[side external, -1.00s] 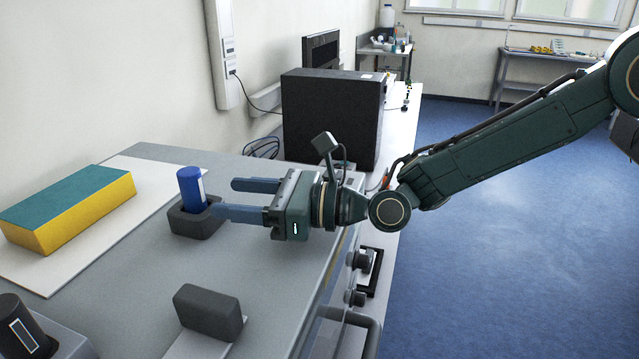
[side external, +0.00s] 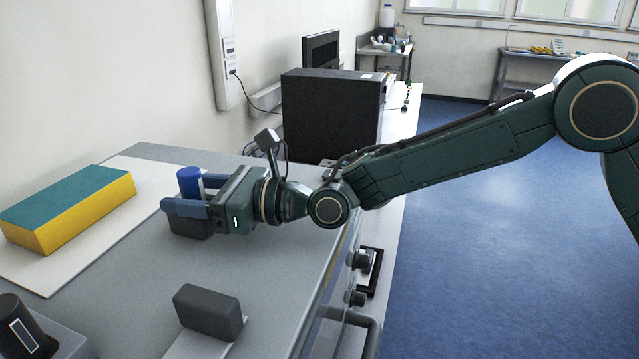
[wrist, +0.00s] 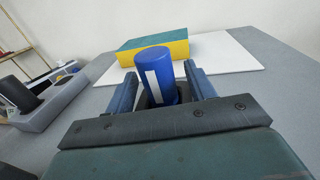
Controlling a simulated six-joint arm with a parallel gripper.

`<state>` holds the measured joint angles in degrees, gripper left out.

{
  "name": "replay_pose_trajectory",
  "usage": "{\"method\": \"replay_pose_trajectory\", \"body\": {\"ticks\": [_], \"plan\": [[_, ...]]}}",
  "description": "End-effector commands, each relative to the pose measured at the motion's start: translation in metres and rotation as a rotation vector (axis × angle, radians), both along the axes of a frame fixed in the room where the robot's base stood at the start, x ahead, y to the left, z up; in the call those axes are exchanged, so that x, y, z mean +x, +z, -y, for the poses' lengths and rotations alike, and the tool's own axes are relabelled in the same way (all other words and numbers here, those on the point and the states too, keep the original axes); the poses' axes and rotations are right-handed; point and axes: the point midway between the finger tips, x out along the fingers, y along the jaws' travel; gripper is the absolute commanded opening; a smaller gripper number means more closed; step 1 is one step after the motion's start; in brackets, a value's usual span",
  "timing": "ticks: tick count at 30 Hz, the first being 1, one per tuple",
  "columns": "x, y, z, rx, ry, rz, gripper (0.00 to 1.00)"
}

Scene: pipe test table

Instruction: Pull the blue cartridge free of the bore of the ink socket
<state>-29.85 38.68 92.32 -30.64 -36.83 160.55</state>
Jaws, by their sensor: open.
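The blue cartridge (side external: 190,182) stands upright in the dark ink socket (side external: 190,228), its lower part hidden by my near finger in the side view. In the wrist view the cartridge (wrist: 157,76) shows a white label and stands between my two fingers. My gripper (side external: 188,196) is open, level, with one finger on each side of the cartridge. The socket is mostly hidden behind the cartridge and gripper there; the bore cannot be seen.
A teal and yellow block (side external: 70,208) lies on a white board (side external: 120,232) to the left. A dark grey block (side external: 208,311) and a dark cylinder in a grey holder (side external: 22,325) are at the front. A black box (side external: 332,115) stands behind. Bare table lies around the socket.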

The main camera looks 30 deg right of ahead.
Motion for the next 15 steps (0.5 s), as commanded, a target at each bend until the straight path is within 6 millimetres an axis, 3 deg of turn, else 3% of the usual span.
{"method": "replay_pose_trajectory", "body": {"ticks": [6,13,15], "plan": [[0.0000,-0.0003,-0.0001,-0.001,0.000,-0.001,0.53],[-0.0001,-0.0003,0.0001,-0.001,0.000,-0.001,0.07],[-0.0001,0.0000,0.0001,-0.001,0.000,0.001,0.07]]}}
